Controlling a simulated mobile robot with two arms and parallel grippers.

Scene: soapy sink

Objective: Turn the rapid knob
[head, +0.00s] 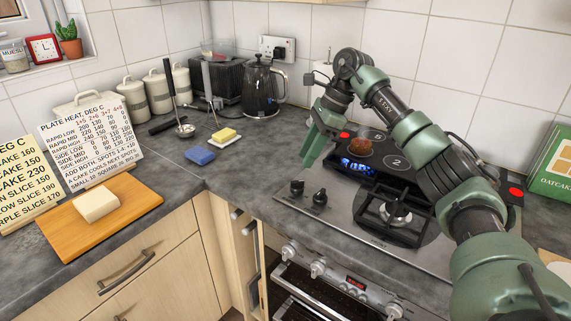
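Two black knobs, a left one (297,187) and a right one (320,197), stand on the front left of the steel hob (345,215). No label is readable on either, so I cannot tell which is the rapid knob. My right gripper (312,152), with green fingers, hangs above the back left of the hob, behind and above the knobs and apart from them. Its fingers point down and overlap in this view, so its opening is unclear. Nothing shows held in it. My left gripper is out of view.
Blue flame (358,166) shows near a brown round item (360,146) on the hob. A black pan support (394,216) stands at front. A blue sponge (200,155) and black kettle (263,85) are left. A plate-heat chart (92,140) lists rapid settings.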

